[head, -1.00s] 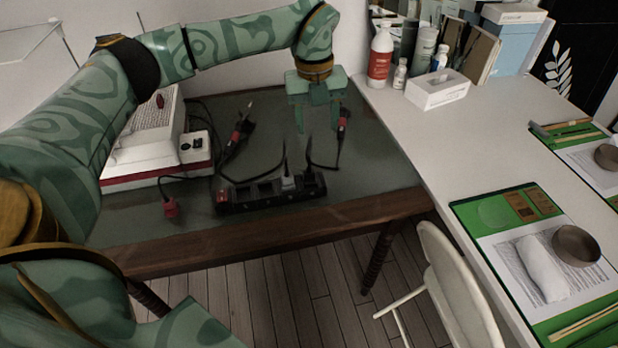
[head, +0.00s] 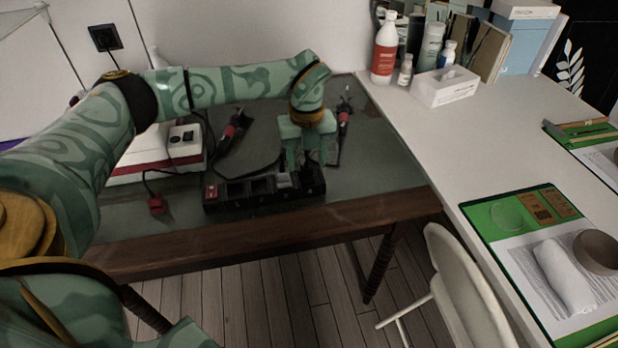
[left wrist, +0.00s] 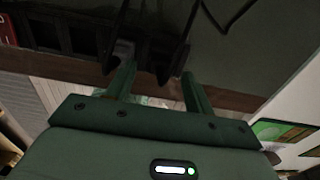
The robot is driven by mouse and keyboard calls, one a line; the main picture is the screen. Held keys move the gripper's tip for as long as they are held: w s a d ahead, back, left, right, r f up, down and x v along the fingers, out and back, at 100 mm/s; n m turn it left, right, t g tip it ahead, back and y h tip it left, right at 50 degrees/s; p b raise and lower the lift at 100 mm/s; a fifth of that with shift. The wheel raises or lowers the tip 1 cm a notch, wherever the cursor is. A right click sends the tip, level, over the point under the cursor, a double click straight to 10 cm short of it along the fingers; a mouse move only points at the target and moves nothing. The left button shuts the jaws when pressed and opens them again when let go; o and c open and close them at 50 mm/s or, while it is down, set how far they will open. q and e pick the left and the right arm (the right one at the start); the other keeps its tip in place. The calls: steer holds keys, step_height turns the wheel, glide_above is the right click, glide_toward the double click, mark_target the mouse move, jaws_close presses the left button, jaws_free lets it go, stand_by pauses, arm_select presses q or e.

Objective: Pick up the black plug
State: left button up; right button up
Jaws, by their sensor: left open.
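A black power strip (head: 240,201) lies near the table's front edge, with a grey plug (head: 283,181) in it. A black plug (head: 313,181) seems to sit in the strip's right end, partly hidden by my gripper. In the left wrist view the strip (left wrist: 80,40) is at top left, the grey plug (left wrist: 122,50) shows by one finger, and the dark plug (left wrist: 163,62) shows between the fingertips. My left gripper (head: 310,164) is open just above the strip's right end; its fingers also show in the left wrist view (left wrist: 159,72). I cannot tell whether they touch the plug. My right gripper is out of view.
A red plug (head: 157,205) lies left of the strip. Two black-and-red items (head: 232,132) and (head: 343,117) lie behind, with dark cables. A white-and-red device (head: 150,160) stands at left. A white table (head: 440,135) with bottles and a tissue box (head: 445,86) adjoins on the right.

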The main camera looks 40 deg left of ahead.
arm_select(q)
steer(key=shift+w+f, duration=0.1)
steer(key=shift+f, duration=0.85)
steer(key=shift+r, duration=0.15)
steer(key=shift+c, duration=1)
jaws_close()
